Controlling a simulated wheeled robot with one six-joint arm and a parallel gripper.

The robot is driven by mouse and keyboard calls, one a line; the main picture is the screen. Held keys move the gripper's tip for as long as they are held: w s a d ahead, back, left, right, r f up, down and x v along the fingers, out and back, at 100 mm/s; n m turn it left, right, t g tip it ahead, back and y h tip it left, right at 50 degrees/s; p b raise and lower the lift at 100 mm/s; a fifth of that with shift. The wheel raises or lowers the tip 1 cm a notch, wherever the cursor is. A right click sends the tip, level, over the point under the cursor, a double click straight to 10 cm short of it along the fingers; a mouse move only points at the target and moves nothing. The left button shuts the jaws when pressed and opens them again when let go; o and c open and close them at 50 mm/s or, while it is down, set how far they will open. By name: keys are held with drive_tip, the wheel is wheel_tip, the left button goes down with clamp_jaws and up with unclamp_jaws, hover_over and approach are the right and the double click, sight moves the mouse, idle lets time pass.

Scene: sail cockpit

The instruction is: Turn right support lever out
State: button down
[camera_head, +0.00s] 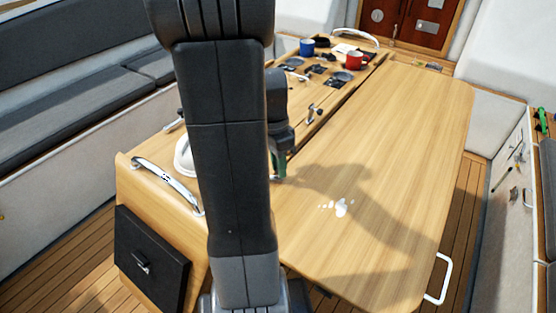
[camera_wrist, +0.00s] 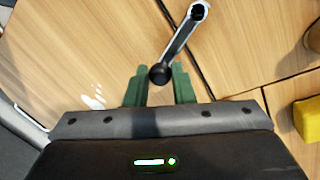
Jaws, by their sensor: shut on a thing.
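A metal support lever (camera_wrist: 182,40) with a dark round knob shows at the top centre of the wrist view. It slants from the knob up to the right, across a dark seam in the wooden table. My gripper (camera_wrist: 160,86) has green fingers, one on each side of the knob, and is shut on it. In the head view my gripper (camera_head: 279,163) is low at the seam beside the table leaf, largely hidden behind my arm. The held lever is mostly hidden there. Another small lever (camera_head: 313,112) stands farther back along the table.
The right table leaf (camera_head: 400,130) is wide and flat, with a white spill (camera_head: 341,207). A blue mug (camera_head: 307,47) and a red mug (camera_head: 355,60) stand at the back. A metal handle (camera_head: 168,184) is at the front left. A yellow object (camera_wrist: 307,118) shows in the wrist view.

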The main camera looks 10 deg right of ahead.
drive_tip(key=m, duration=0.1)
drive_tip(key=s+m, duration=0.1)
drive_tip(key=shift+s+a+r+m, duration=0.1)
drive_tip(key=shift+s+a+m, duration=0.05)
drive_tip(key=shift+a+m, duration=0.15)
drive_tip(key=shift+s+a+m+y, duration=0.25)
drive_tip(key=shift+s+m, duration=0.1)
drive_tip(key=shift+m, duration=0.4)
drive_tip(key=shift+s+a+m+y, duration=0.2)
drive_tip(key=shift+s+m+y, duration=0.1)
drive_tip(key=shift+m, duration=0.45)
drive_tip(key=c, duration=1.3)
unclamp_jaws()
drive_tip(key=shift+s+a, duration=0.1)
drive_tip(key=shift+o, duration=0.2)
wheel_tip(320, 180, up, 14)
drive_tip(key=w, duration=0.2)
drive_tip(key=shift+w+d+f, duration=0.25)
drive_tip(key=shift+w+d, duration=0.05)
drive_tip(key=shift+d, duration=0.05)
drive_tip(key=shift+f, duration=0.15)
